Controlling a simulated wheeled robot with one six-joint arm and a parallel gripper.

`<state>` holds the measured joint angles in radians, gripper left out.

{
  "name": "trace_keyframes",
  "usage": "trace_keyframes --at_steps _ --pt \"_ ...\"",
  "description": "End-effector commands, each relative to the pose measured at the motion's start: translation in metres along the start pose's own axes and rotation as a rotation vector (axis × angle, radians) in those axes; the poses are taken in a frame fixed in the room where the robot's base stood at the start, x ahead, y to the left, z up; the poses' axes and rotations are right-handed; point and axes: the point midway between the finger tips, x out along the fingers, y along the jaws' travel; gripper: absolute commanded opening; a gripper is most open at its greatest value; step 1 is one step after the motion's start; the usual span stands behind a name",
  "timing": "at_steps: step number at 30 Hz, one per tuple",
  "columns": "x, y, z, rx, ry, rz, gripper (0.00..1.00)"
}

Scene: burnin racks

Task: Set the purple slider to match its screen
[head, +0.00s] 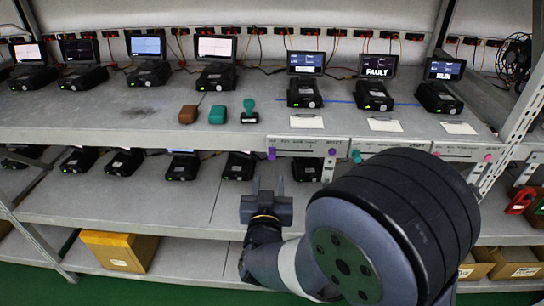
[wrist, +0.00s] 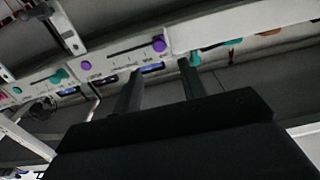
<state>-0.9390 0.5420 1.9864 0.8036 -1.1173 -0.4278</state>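A slider panel (head: 302,145) on the shelf's front edge carries a purple knob (head: 271,153) at its left end and a smaller purple spot near its right end. In the wrist view the purple knob (wrist: 158,42) sits at the right end of a dark slot, with another purple round piece (wrist: 83,66) at the left. A screen (head: 305,62) stands above this panel; its wording is too small to read. My gripper (head: 269,187) is open and empty, below and in front of the panel's left end. Its two fingers (wrist: 158,85) are apart in the wrist view, short of the knob.
Other screens read FAULT (head: 377,66) and RUN (head: 444,70). Neighbouring panels have a teal knob (head: 357,156) and a pink knob (head: 489,157). A brown block (head: 188,114), a teal block (head: 217,115) and a teal stamp (head: 249,112) stand on the shelf. Devices sit on the lower shelf (head: 140,205).

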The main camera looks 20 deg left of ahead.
Motion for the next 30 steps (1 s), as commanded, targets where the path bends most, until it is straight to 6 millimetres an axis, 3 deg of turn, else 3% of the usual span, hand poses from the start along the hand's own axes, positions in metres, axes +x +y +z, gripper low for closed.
trace_keyframes --at_steps 9,15,27,30 --pt "0.061 0.002 -0.002 0.001 -0.001 0.003 0.40" --pt "0.087 0.001 -0.002 0.001 0.000 0.001 0.40" --pt "0.095 0.001 0.000 0.001 -0.001 -0.001 0.40" --pt "0.095 0.001 0.000 0.001 -0.001 -0.001 0.33"
